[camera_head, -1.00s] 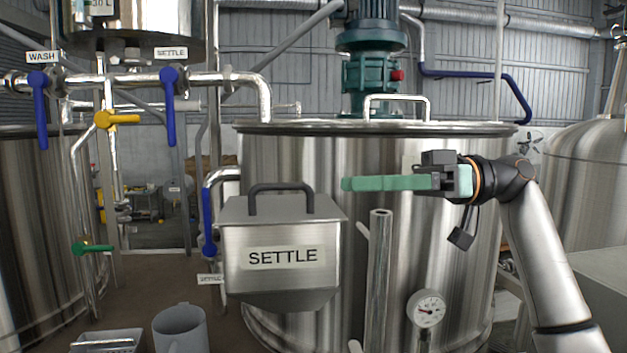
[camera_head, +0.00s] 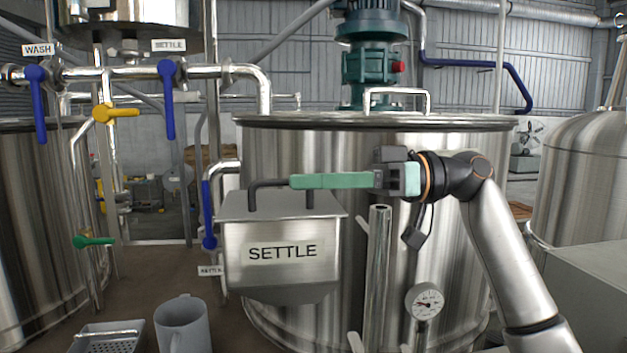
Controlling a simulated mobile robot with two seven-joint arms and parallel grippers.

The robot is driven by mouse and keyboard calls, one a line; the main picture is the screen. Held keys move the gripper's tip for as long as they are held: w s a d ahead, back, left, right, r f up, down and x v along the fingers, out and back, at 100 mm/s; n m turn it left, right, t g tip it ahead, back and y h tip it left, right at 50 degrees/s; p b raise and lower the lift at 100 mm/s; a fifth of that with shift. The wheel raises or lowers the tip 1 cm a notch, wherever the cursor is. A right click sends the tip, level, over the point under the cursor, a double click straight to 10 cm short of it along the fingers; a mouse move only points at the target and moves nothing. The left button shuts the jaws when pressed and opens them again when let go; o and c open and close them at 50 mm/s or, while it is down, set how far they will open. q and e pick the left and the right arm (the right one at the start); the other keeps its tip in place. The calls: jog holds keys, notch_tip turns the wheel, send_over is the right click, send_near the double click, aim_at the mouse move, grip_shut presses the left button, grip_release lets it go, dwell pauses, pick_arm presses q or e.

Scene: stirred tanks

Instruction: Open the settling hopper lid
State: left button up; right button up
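The settling hopper (camera_head: 282,275) is a steel box labelled SETTLE on the front of the large tank. Its lid (camera_head: 235,207) lies flat and closed on top, with a dark arched handle (camera_head: 253,194). My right gripper (camera_head: 293,181) comes in from the right, its green fingers pointing left and level. The fingertips overlap the right part of the handle and hide some of its bar. I cannot tell whether they touch it. The fingers are seen edge-on, so their opening does not show. My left gripper is out of view.
A steel post (camera_head: 379,275) and a pressure gauge (camera_head: 425,301) stand below my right arm. A blue valve lever (camera_head: 208,215) is just left of the hopper. A grey mug (camera_head: 181,325) and a perforated tray (camera_head: 107,339) sit at the lower left.

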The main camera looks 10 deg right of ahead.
grip_shut()
dwell(1.0)
